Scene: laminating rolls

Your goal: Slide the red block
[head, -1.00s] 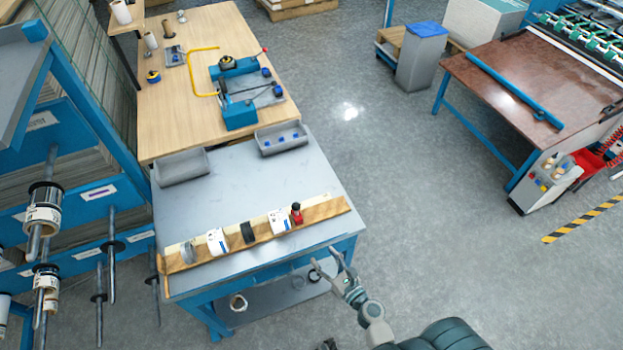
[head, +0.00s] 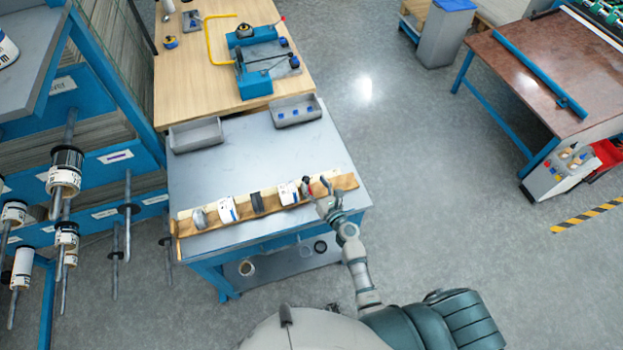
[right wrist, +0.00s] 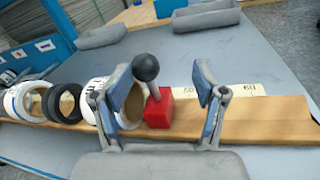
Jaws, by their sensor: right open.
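The red block (right wrist: 158,112) with a black ball knob (right wrist: 146,67) on a grey stem sits on the wooden rail (right wrist: 262,118). In the head view, the red block (head: 306,184) shows only partly beside my right gripper (head: 319,190). My right gripper (right wrist: 164,92) is open, with one finger to each side of the block in the wrist picture. The block lies nearer the left finger; I cannot tell contact. A white roll (head: 289,193) stands immediately left of the block. My left gripper is not in view.
Further left on the rail stand a dark roll (head: 257,202), a white roll (head: 228,209) and a grey roll (head: 200,217). Two grey trays (head: 196,135) (head: 297,111) sit at the back of the grey table (head: 255,155). The rail right of the block is bare.

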